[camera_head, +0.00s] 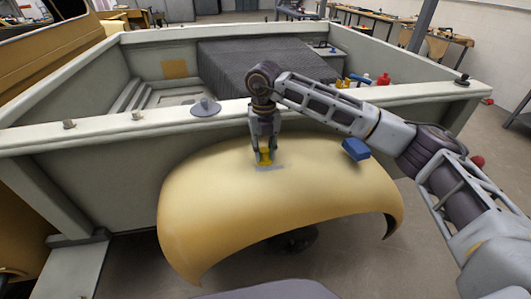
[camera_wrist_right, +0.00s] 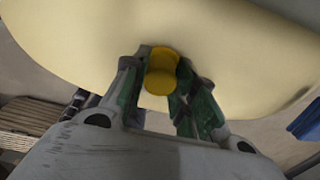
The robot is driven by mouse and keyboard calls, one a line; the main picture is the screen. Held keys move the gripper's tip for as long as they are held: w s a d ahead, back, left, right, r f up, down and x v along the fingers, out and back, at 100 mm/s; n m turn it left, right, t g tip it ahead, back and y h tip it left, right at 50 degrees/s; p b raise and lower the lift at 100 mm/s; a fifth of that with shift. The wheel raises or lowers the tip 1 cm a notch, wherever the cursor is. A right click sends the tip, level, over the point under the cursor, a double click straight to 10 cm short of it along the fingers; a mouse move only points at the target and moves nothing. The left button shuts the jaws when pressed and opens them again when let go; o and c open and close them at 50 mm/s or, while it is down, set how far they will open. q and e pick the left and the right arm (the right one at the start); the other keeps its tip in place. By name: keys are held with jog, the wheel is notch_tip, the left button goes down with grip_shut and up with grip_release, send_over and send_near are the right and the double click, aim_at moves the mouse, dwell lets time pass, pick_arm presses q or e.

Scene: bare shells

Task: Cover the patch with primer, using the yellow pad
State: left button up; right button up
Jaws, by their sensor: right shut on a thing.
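The yellow pad (camera_head: 266,157) is held between the fingers of my right gripper (camera_head: 265,150), which points down at the top of the tan curved fender (camera_head: 330,185). A greyish patch (camera_head: 271,167) shows on the fender just under the pad, partly hidden by it. In the right wrist view the yellow pad (camera_wrist_right: 161,78) sits between the fingertips of my right gripper (camera_wrist_right: 160,85), against the pale fender (camera_wrist_right: 80,40). I cannot tell whether the pad touches the surface. My left gripper is not in view.
A large grey-green open truck bed (camera_head: 100,165) stands behind the fender, its near rail level with my right wrist. A blue block (camera_head: 355,149) is at the fender's right. A red container (camera_head: 384,79) and small items sit further back.

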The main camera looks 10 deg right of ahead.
jog(key=shift+w+f, duration=0.15)
jog(key=shift+w, duration=0.55)
jog(key=shift+w, duration=1.7)
jog(key=shift+r, duration=0.2)
